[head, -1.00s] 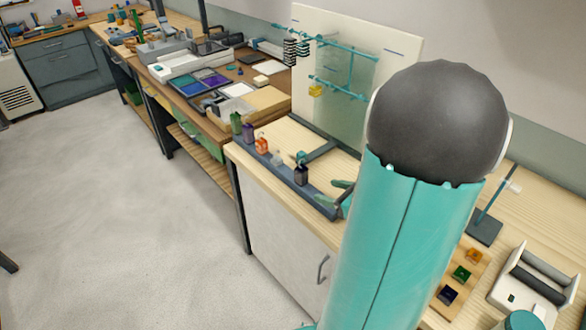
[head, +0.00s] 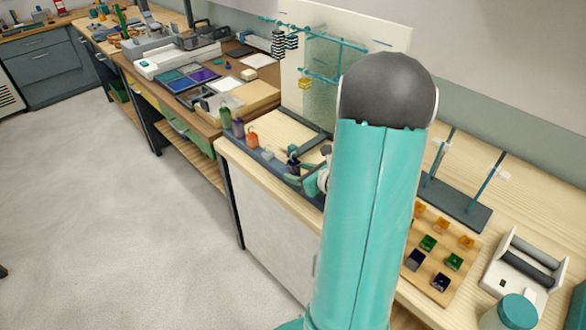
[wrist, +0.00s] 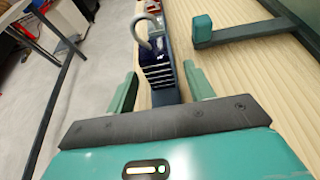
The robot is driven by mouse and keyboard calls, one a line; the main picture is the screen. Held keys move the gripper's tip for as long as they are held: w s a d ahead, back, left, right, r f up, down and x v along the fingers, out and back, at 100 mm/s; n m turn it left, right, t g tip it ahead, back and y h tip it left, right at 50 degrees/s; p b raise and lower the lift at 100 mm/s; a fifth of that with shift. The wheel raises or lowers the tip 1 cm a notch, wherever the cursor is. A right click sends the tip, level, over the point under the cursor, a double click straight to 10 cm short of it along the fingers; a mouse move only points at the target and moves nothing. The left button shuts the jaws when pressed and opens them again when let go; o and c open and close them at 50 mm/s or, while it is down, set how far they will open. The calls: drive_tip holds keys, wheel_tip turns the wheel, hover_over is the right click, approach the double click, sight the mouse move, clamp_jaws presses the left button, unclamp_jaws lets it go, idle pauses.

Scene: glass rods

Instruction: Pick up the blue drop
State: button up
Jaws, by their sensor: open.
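The blue drop (wrist: 153,50) is dark blue glass with a pale curved hook on top. It stands at the near end of a dark slotted rack (wrist: 161,77) in the wrist view. In the head view the drop (head: 294,167) is partly hidden by my gripper (head: 304,180). In the wrist view my gripper (wrist: 161,88) is open, with its two green fingers apart on either side of the rack. The drop lies ahead, in line with the gap between them. I see no contact with it.
Green (head: 225,118), purple (head: 238,128) and orange (head: 252,139) drops stand farther along the rack. A teal-ended bar (wrist: 225,32) lies to the right in the wrist view. A wooden board (head: 460,243) holds several coloured glass blocks.

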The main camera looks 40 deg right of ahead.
drive_tip(key=shift+x, duration=0.75)
drive_tip(key=c, duration=1.1)
drive_tip(key=shift+c, duration=0.2)
